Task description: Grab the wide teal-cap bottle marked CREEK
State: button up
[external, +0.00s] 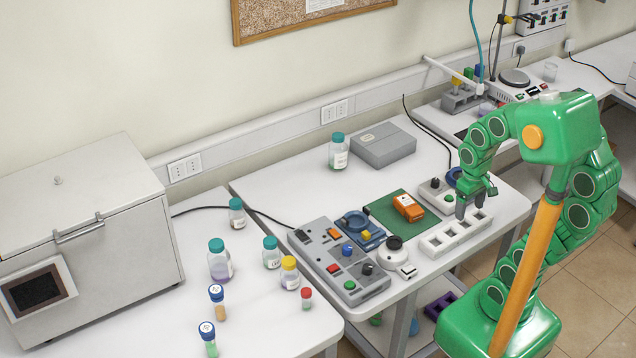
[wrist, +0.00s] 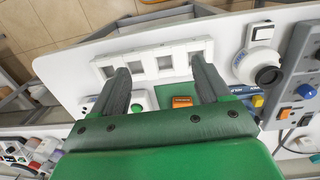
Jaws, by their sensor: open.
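Several teal-capped bottles show in the external view, and their labels are too small to read, so I cannot tell which is marked CREEK. A wide one (external: 220,265) with purple liquid stands on the left bench. A smaller one (external: 237,214) stands behind it and another (external: 271,254) to its right. A further wide one (external: 338,153) stands at the back of the middle table, left of a grey box. My gripper (external: 474,203) is open and empty above the white socket strip, far right of the bottles. In the wrist view my gripper (wrist: 160,65) shows both fingers apart, with no bottle.
A grey box (external: 384,146), a grey control panel (external: 338,262), a green board (external: 385,212) and a white socket strip (external: 456,236) are on the middle table. A yellow-capped bottle (external: 290,274), a red-capped vial (external: 306,299) and blue-capped tubes (external: 217,301) crowd the left bench.

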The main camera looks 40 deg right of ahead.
jog(key=w+d+f+t+h, duration=0.1)
jog(key=w+d+t, duration=0.15)
jog(key=w, duration=0.75)
jog(key=w+d+f+t, duration=0.1)
jog(key=w+d+t, duration=0.15)
jog(key=w, duration=0.75)
jog(key=n+t+y, duration=0.6)
jog(key=t+y, duration=0.4)
jog(key=t, duration=0.1)
send_near(334, 134)
jog(key=x, duration=0.3)
jog(key=shift+x, duration=3.85)
jog(key=shift+d+f, duration=0.1)
jog(key=shift+f, duration=0.1)
grip_shut()
